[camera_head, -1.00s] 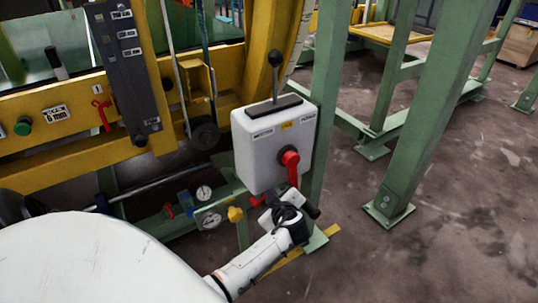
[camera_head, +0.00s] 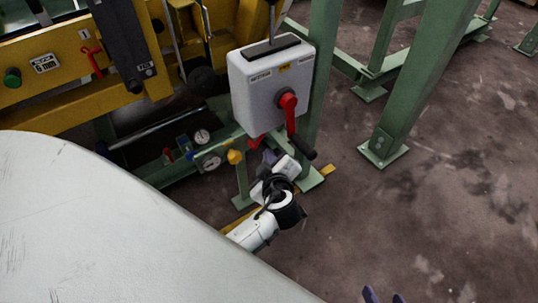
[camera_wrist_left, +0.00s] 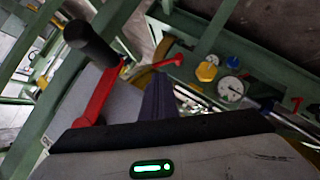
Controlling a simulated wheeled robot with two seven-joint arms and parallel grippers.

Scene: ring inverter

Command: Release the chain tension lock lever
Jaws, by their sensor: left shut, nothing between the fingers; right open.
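A red lever (camera_head: 290,118) with a black grip (camera_head: 302,150) hangs from the front of a light grey box (camera_head: 265,85) in the head view, pointing down and slightly right. In the wrist view the red lever (camera_wrist_left: 98,98) and its black grip (camera_wrist_left: 90,43) are at the left. My left gripper (camera_head: 269,157) is just below the box, left of the grip. Its dark purple fingers (camera_wrist_left: 157,85) are shut and empty, apart from the lever in the wrist view. My right gripper (camera_head: 385,296) is open at the bottom edge, with only its fingertips showing.
A small red handle (camera_wrist_left: 167,61) lies beyond my left fingers, near a yellow knob (camera_wrist_left: 207,70) and a gauge (camera_wrist_left: 231,88). Green posts (camera_head: 415,85) stand to the right. The floor (camera_head: 440,215) there is clear.

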